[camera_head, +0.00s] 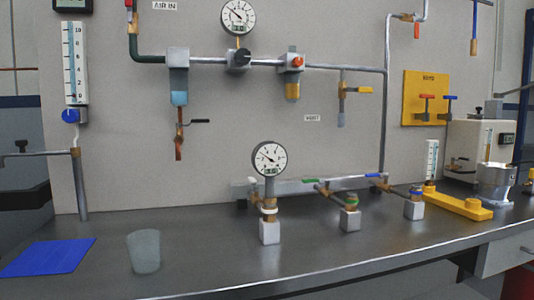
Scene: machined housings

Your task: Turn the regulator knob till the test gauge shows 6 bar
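The black regulator knob (243,57) sits on a grey block in the horizontal air pipe on the back panel. A round white gauge (238,16) stands right above it, its needle pointing to the upper left. A second round gauge (269,159), likely the test gauge, stands upright on a brass fitting and white block on the bench. Its needle also points to the upper left. The numbers and small display windows on both dials are too small to read. My gripper is not in view, and nothing touches the knob.
A filter (178,85) and a red-knobbed unit (297,62) flank the regulator on the pipe. The bench (190,245) carries a clear beaker (144,251), a blue mat (47,257), valve fittings (349,217) and a yellow base (458,205). The front middle is mostly clear.

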